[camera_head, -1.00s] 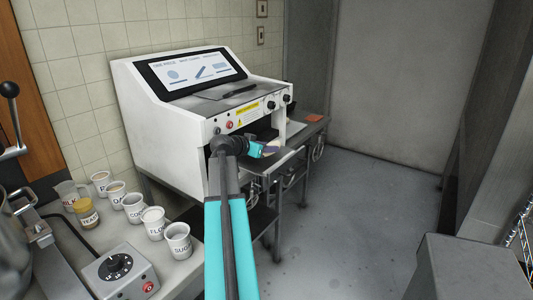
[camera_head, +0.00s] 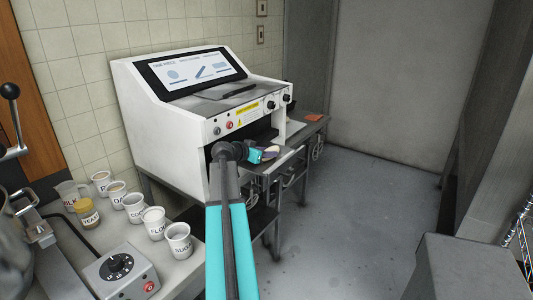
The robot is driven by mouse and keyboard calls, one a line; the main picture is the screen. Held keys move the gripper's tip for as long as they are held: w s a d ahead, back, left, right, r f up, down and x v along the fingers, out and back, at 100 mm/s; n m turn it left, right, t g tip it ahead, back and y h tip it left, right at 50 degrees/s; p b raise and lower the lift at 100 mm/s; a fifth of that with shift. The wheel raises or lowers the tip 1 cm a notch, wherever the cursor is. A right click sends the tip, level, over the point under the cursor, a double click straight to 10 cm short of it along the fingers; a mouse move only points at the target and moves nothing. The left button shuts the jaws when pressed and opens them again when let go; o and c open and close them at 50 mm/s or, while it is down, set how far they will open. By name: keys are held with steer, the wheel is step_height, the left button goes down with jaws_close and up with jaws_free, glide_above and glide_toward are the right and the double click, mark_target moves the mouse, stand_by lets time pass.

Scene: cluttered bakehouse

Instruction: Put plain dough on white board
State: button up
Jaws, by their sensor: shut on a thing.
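My gripper (camera_head: 266,154) is in front of the white machine's opening, over the machine's outfeed shelf. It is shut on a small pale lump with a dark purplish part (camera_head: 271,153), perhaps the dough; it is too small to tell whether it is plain. A white flat surface, perhaps the white board (camera_head: 295,127), shows just right of the machine's opening, beyond my gripper. My arm hides part of the machine's front and the shelf.
The white machine (camera_head: 160,125) with a screen stands against the tiled wall. A reddish-brown flat item (camera_head: 314,117) lies on the stand right of it. Several labelled cups, such as the sugar cup (camera_head: 179,241), stand on the left counter.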

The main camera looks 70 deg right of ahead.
steer(key=shift+f, duration=0.2)
steer(key=o, duration=0.8)
steer(key=shift+r+p, duration=0.1)
steer(key=shift+p, duration=0.45)
steer(key=b+v, duration=0.2)
steer(key=v, duration=0.4)
steer(key=shift+w+b, duration=0.2)
steer(key=shift+b, duration=0.1)
steer(key=shift+w+a+r, duration=0.15)
steer(key=shift+w+a, duration=0.05)
steer(key=shift+a, duration=0.45)
steer(key=shift+c, duration=1.3)
